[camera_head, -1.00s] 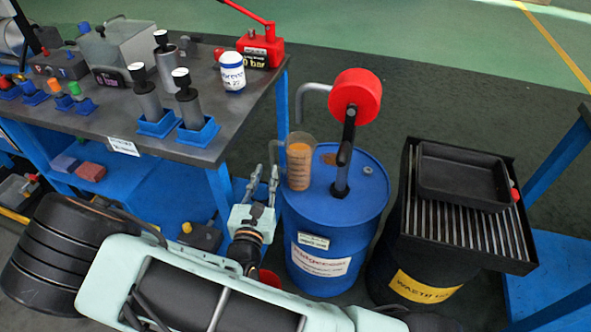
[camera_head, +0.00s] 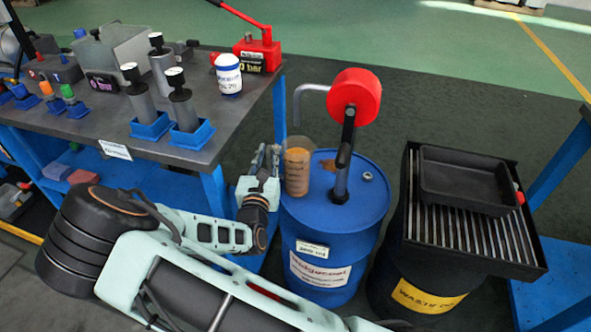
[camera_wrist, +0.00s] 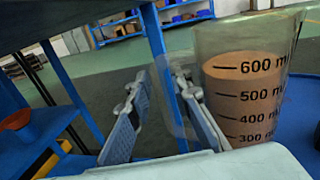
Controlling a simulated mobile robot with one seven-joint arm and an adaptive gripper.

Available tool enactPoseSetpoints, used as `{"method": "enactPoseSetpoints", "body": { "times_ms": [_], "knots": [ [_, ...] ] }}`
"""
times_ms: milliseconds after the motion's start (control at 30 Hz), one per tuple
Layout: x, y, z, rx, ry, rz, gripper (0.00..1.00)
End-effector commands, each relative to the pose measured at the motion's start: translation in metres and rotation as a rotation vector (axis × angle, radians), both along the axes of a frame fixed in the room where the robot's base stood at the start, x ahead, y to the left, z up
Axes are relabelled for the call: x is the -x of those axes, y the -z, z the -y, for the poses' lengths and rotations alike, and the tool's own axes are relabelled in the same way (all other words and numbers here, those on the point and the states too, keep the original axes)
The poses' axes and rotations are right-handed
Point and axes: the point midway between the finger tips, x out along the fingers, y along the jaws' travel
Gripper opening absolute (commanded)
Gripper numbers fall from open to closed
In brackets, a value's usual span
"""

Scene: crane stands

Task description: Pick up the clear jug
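The clear jug (camera_head: 298,172) stands upright on the blue drum (camera_head: 320,225), at the left of its top. It holds brown liquid, and the wrist view shows the jug (camera_wrist: 246,92) at the right with millilitre marks, the liquid reaching about 600. My gripper (camera_head: 265,158) is just left of the jug. In the wrist view my gripper (camera_wrist: 163,108) is open, with a gap between its two fingers. A faint clear shape, seemingly the jug's handle, shows at the gap. The right finger overlaps the jug's lower left side; contact cannot be told.
A red hand wheel or reel (camera_head: 354,96) on a post rises from the drum behind the jug. A grey-topped workbench (camera_head: 190,151) stands close on the left. A black grated stand (camera_head: 470,232) with a black tray (camera_head: 466,178) is on the right.

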Motion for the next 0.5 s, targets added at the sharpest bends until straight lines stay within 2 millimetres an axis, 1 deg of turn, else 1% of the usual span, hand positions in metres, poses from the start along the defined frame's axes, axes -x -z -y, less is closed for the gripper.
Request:
{"method": "enactPoseSetpoints", "body": {
  "times_ms": [167,300,333,500],
  "knots": [
    [0.0002,-0.0003,0.0000,0.000,0.000,0.000,0.18],
    [0.0004,-0.0003,-0.0002,0.000,0.000,0.000,0.03],
    [0.0004,-0.0003,-0.0001,0.000,0.000,0.000,0.00],
    [0.0005,-0.0002,-0.0001,0.000,0.000,0.000,0.00]
  ]
}}
